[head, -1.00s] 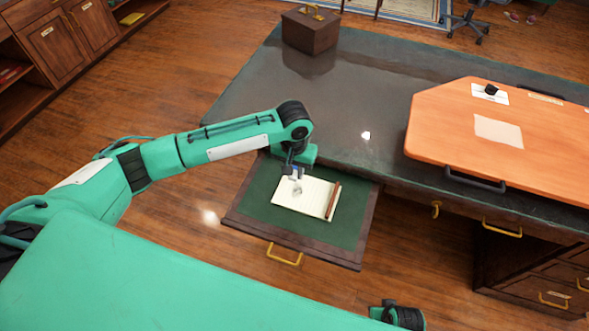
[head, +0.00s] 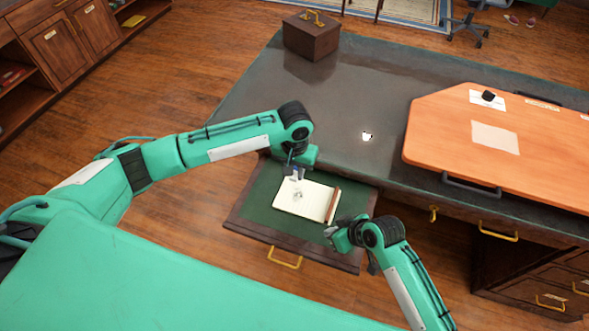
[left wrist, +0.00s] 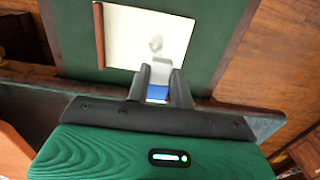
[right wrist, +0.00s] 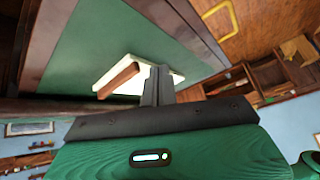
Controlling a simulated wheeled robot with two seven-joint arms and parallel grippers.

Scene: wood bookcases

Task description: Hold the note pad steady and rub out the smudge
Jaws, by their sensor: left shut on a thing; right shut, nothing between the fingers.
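The note pad (head: 310,204), cream with a brown strip along one edge, lies in the open drawer. A grey smudge (head: 297,195) marks its left part; it also shows in the left wrist view (left wrist: 155,44). My left gripper (head: 294,174) is shut on a white and blue eraser (left wrist: 159,85) at the pad's edge, beside the smudge. Whether the eraser touches the paper is unclear. My right gripper (head: 331,229) is shut and empty near the pad's brown-strip end. In the right wrist view its fingers (right wrist: 158,85) overlap the pad (right wrist: 150,72); contact is unclear.
The drawer (head: 265,210) has a green lining, dark wooden rims and a brass handle (head: 285,258). Above it is the dark desk top (head: 350,95) with a wooden box (head: 311,36) and a large orange board (head: 450,130).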

